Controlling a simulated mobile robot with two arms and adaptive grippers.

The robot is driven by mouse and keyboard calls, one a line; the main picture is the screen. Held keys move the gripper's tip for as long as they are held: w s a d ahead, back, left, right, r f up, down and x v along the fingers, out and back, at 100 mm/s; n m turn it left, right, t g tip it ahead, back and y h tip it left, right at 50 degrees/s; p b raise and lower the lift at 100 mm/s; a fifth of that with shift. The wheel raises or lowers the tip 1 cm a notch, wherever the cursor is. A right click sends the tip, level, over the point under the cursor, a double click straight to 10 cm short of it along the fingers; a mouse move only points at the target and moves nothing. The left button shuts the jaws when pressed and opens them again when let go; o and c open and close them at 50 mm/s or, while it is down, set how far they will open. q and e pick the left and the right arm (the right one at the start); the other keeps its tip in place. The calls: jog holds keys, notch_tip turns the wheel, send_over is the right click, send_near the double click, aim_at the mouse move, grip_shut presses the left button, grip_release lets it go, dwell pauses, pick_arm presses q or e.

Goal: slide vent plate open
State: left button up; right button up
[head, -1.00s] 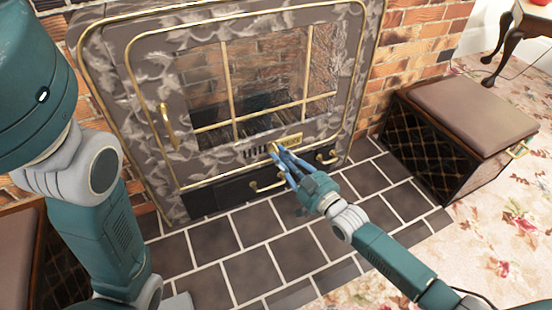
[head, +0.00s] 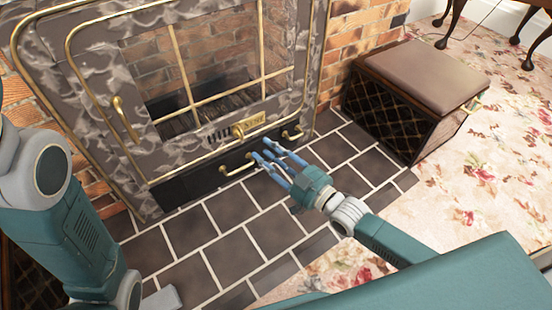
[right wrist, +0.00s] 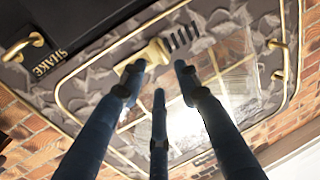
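The brass vent plate (head: 255,122) is on the lower front of the marbled stove, below the glass door, with a round knob (head: 238,131) at its left end. Dark vent slots (head: 219,135) show just left of the knob. The right wrist view also shows the plate (right wrist: 148,57) and the uncovered slots (right wrist: 182,38). My right gripper (head: 262,153) is open and empty, its blue fingers spread in front of the stove, below and right of the knob and apart from it. My left arm shows at the left, but its gripper is out of view.
Brass handles (head: 236,167) sit on the black strip below the plate. A door handle (head: 126,119) juts out at the left. A padded box (head: 420,85) stands at the right. The tiled hearth (head: 235,250) is clear in front.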

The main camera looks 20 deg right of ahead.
jog(key=shift+v, duration=1.75)
jog(key=shift+r, duration=0.1)
